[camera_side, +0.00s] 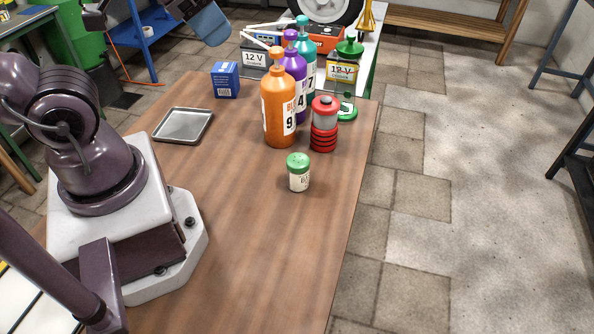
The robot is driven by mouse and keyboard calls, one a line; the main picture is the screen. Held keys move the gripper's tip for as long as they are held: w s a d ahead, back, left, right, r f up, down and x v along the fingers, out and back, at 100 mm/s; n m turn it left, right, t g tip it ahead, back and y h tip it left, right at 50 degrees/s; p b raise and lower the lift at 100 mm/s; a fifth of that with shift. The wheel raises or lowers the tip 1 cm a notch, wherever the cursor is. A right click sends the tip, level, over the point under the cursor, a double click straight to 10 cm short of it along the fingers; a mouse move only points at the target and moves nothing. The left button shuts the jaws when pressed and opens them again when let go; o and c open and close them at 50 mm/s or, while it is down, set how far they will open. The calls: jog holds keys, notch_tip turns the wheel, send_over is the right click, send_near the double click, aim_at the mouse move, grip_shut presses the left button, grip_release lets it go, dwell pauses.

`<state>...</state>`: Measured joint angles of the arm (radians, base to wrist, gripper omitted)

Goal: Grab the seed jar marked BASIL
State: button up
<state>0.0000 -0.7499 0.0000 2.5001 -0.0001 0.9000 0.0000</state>
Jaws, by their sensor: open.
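A small white jar (299,179) with a green lid stands upright on the brown wooden table (240,240), in front of the bottles. Its label faces the camera, but the print is too small to read surely, so I cannot confirm BASIL. No other jar like it is clearly visible. My gripper is not identifiable in this view. The jar stands free, with nothing touching it.
A red-and-grey container (324,125) stands just behind the jar. Orange (278,105), purple (293,68) and teal (304,45) pump bottles stand behind it. A metal tray (183,126) and blue box (225,80) lie left. The table front is clear.

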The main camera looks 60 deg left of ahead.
jog(key=o, duration=0.7)
jog(key=shift+c, duration=0.2)
jog(key=shift+w, duration=0.1)
